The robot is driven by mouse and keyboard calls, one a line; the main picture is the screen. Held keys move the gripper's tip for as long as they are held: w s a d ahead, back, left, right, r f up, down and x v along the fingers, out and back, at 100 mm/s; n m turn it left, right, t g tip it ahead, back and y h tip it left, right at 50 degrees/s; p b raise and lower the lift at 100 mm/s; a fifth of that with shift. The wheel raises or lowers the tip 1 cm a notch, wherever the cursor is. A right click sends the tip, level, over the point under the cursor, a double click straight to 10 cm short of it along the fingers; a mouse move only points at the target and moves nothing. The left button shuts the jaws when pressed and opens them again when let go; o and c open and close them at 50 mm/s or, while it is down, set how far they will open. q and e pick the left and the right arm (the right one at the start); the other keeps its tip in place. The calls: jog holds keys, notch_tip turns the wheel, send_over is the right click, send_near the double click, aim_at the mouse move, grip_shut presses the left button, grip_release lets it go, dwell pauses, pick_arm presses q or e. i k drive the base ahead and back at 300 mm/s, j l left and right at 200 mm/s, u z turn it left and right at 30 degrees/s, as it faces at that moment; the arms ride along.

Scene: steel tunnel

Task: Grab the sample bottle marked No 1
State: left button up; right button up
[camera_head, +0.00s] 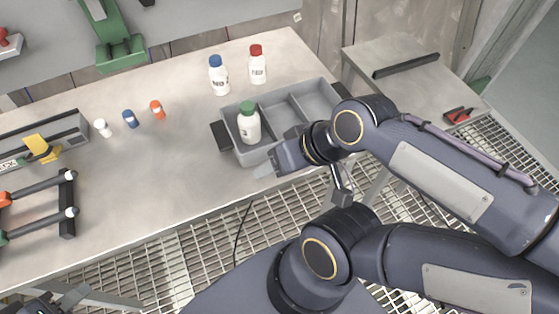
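Three white sample bottles have dark label print too small to read, so I cannot tell which is No 1. The green-capped bottle (249,126) stands upright in the left compartment of the grey tray (276,152). The blue-capped bottle (219,80) and the red-capped bottle (258,69) stand upright on the table behind the tray. My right gripper (271,169) is at the tray's front edge, below the green-capped bottle and apart from it; its fingers are mostly hidden. My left gripper (78,297) is partly in view at the bottom left edge, away from the bottles.
Small white (102,128), blue (130,119) and orange (157,110) vials stand left of the tray. A dark rack (68,205) with rods lies at the left. A green device (120,50) is at the back. The table's (165,165) middle is clear.

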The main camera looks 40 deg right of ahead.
aim_at(257, 62)
jog(key=l+u, duration=0.4)
jog(key=l, duration=0.9)
jog(key=k, duration=0.05)
